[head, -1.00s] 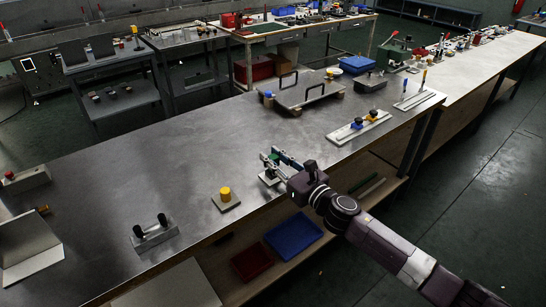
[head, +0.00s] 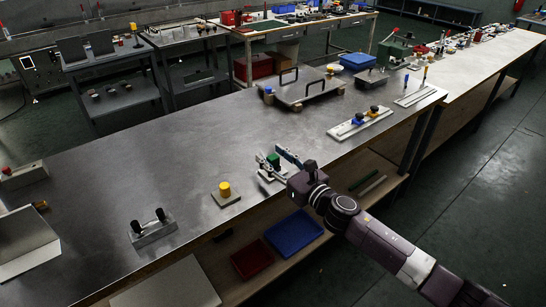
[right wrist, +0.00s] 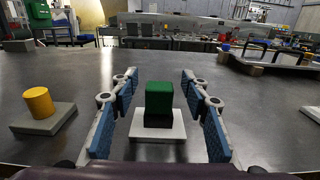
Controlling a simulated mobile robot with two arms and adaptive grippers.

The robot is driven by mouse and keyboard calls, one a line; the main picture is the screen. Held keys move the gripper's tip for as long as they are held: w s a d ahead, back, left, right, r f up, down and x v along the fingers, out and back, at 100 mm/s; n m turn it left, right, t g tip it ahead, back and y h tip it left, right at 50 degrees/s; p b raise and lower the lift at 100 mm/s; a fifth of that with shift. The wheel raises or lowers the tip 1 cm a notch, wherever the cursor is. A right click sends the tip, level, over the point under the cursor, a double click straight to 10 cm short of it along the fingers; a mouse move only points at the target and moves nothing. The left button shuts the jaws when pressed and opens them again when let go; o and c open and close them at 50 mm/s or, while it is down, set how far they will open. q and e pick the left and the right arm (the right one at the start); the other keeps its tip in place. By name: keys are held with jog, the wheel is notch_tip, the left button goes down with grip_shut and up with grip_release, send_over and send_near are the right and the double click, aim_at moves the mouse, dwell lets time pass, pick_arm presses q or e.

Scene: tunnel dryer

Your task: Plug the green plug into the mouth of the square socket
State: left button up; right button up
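The green plug (right wrist: 158,97) stands upright on a pale square plate (right wrist: 158,126), with a dark section between its green top and the plate. I cannot tell whether that dark section is the socket's mouth or the plug's lower part. In the head view the green plug (head: 273,161) shows near the table's front edge. My right gripper (right wrist: 160,100) is open. Its blue-padded fingers stand on either side of the plug with a clear gap on both sides; the head view also shows the gripper (head: 277,162). My left gripper is not in view.
A yellow cylinder on a grey plate (head: 224,190) stands left of the plug. A block with two black pegs (head: 152,229) is further left. A plate with two handles (head: 305,92) and a pale strip with blue and yellow knobs (head: 359,123) lie beyond. The table between is clear.

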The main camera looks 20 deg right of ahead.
jog(key=v, duration=1.2)
dwell(0.6)
